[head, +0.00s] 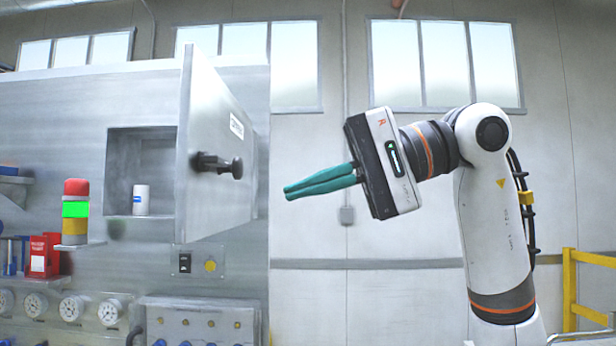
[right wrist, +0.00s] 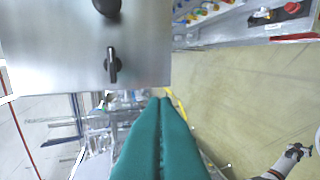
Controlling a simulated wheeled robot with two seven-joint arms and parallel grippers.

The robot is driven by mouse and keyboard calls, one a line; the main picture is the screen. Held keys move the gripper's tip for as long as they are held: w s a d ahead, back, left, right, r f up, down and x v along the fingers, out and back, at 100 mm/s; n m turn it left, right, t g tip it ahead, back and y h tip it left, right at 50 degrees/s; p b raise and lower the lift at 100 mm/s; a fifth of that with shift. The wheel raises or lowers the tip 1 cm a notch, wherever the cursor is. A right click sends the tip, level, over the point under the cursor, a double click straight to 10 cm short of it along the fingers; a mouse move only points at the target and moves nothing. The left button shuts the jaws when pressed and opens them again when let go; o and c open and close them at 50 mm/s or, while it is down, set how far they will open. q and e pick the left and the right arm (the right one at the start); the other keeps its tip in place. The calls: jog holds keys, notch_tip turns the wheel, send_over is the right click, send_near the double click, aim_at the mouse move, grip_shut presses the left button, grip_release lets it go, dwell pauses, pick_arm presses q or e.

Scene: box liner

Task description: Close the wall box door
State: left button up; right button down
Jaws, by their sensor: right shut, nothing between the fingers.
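The wall box (head: 138,160) is a recess in a grey metal panel, and its door (head: 215,150) stands wide open, hinged so that it sticks out toward me. A dark knob (head: 222,165) is on the door's face. A white can (head: 141,199) stands inside the box. My right gripper (head: 288,192) has teal fingers, shut and empty, to the right of the door and apart from it in the head view. In the right wrist view the door (right wrist: 60,35) with its dark handle (right wrist: 113,65) lies beyond the fingertips (right wrist: 165,104), at upper left. My left gripper is not in view.
Left of the box stands a signal light (head: 75,210) with red, green and yellow bands. Below are gauges (head: 71,308), a small switch plate (head: 197,263) and a control panel (head: 200,322). A yellow rail (head: 570,290) stands at far right. The space right of the door is open.

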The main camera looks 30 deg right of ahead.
aim_at(188, 213)
jog(key=p+x, duration=0.1)
jog(key=x, duration=0.5)
jog(key=r+p+x, duration=0.1)
jog(key=x, duration=0.2)
jog(key=shift+w+a+p, duration=0.15)
jog(key=shift+a+p, duration=0.2)
jog(key=shift+a, duration=0.05)
jog(key=shift+w+a, duration=0.2)
jog(key=shift+a, duration=0.2)
